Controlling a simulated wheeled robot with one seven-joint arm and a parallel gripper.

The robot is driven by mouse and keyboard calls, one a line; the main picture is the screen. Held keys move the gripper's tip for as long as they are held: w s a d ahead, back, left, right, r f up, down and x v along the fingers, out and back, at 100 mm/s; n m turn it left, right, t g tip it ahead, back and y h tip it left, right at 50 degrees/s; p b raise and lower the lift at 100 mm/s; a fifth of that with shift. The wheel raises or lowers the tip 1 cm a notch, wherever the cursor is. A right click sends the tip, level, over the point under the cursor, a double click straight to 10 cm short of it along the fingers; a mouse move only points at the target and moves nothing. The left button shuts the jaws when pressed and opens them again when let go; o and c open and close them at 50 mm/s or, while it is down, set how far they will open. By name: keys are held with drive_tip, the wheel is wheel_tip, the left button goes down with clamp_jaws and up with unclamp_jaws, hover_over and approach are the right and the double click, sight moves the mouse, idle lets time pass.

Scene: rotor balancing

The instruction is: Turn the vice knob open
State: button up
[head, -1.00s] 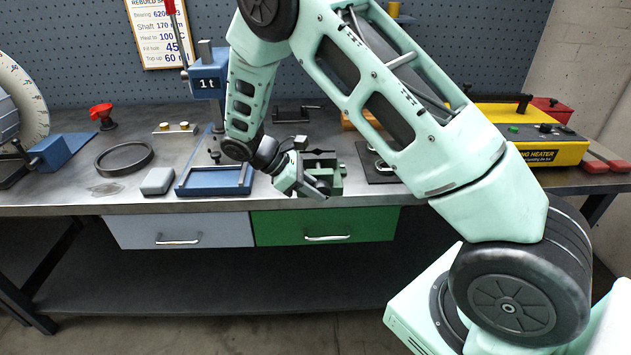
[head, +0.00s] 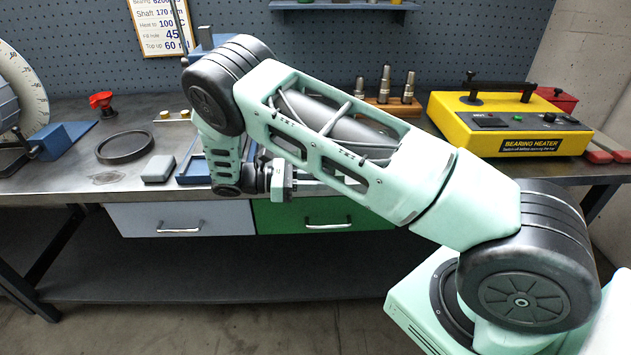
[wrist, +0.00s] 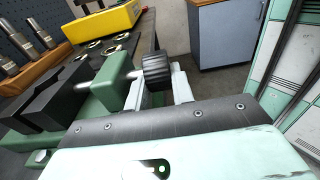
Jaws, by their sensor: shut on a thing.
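The vice (wrist: 105,84) is green with dark jaw blocks (wrist: 40,98), in the left half of the wrist view. Its black ribbed knob (wrist: 157,67) sits on the end of a metal screw rod, at the vice's near-right side. My gripper (wrist: 160,88) is shut on the knob, with its pale fingers on either side of it. In the head view my gripper (head: 283,180) is low at the bench front above the green drawer. My arm hides most of the vice and the knob there.
A yellow bearing heater (head: 510,125) is at the right. Tapered metal pieces stand on a wooden block (head: 390,106). The bench front is open.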

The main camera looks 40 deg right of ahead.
idle(0.5)
drive_tip(key=o, duration=0.7)
wheel_tip(320, 180, up, 10)
drive_tip(key=shift+f+b, duration=0.1)
drive_tip(key=shift+b, duration=0.4)
